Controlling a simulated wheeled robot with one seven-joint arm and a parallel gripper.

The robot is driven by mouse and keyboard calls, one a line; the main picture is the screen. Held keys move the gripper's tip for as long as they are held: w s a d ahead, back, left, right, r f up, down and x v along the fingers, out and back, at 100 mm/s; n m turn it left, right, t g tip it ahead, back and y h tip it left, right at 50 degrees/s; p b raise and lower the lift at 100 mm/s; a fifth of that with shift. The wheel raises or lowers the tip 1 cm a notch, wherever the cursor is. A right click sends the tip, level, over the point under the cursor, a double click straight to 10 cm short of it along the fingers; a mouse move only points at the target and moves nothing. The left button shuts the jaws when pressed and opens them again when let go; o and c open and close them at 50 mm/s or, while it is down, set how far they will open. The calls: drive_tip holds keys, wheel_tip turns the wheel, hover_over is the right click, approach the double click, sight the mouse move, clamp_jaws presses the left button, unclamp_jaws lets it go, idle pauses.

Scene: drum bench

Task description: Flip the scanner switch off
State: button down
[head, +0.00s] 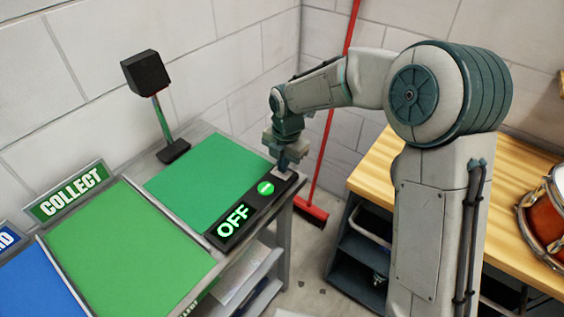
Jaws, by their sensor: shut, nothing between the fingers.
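The scanner switch panel (252,212) is a dark box along the right front edge of the bench. Its display (234,219) reads OFF in green letters, and a round green light (265,188) is lit beside it. The black scanner head (146,72) stands on a post at the back of the green scanning mat (205,182). My gripper (284,172) is shut and empty, low over the panel's far right end. It hides the switch lever there, and I cannot tell whether it touches it.
A green COLLECT area (125,255) and a blue area (40,285) lie to the left. A red broom (312,212) leans in the gap right of the bench. A wooden table (400,166) with a red drum (552,212) is at right.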

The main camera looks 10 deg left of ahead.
drive_tip(key=shift+r+p, duration=0.35)
drive_tip(key=shift+r, duration=0.05)
wheel_tip(320, 180, up, 13)
drive_tip(key=a+p, duration=0.1)
drive_tip(key=shift+w+a, duration=0.3)
drive_tip(key=shift+w, duration=0.05)
drive_tip(key=s+d+r+m+t, duration=0.1)
drive_tip(key=s+d+m, duration=0.4)
drive_tip(key=d+m, duration=0.25)
drive_tip(key=s+d+r+m+h, duration=0.1)
drive_tip(key=s+d+m, duration=0.3)
drive_tip(key=d+m, duration=0.35)
drive_tip(key=s+d+r+m+t, duration=0.1)
drive_tip(key=s+d+m, duration=0.4)
drive_tip(key=d+m, duration=0.3)
drive_tip(key=s+d+f+m, duration=0.2)
drive_tip(key=s+d+m, duration=0.4)
drive_tip(key=s+m, duration=0.1)
drive_tip(key=shift+f+m+t, duration=0.3)
drive_tip(key=shift+m+t, duration=0.1)
drive_tip(key=shift+m, duration=0.1)
